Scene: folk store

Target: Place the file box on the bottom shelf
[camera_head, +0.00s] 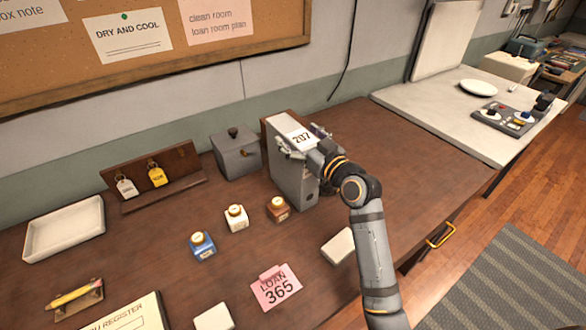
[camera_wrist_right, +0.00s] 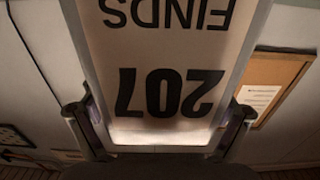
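The file box (camera_head: 285,172) is a grey upright box with a white label reading 207. It stands on the brown desk, and I see no clear gap under it. My right gripper (camera_head: 304,146) is at its upper part, with a finger on each side. In the right wrist view the label side of the file box (camera_wrist_right: 165,50) fills the space between the fingers of my right gripper (camera_wrist_right: 160,125), which appear to press on its two sides. My left gripper is not in view. No bottom shelf shows in either view.
A grey lidded box (camera_head: 236,155) stands left of the file box. Small bottles (camera_head: 237,218), a pink card (camera_head: 276,288) and a white block (camera_head: 339,246) lie in front. A white tray (camera_head: 64,230) is far left. The desk (camera_head: 420,190) is clear to the right.

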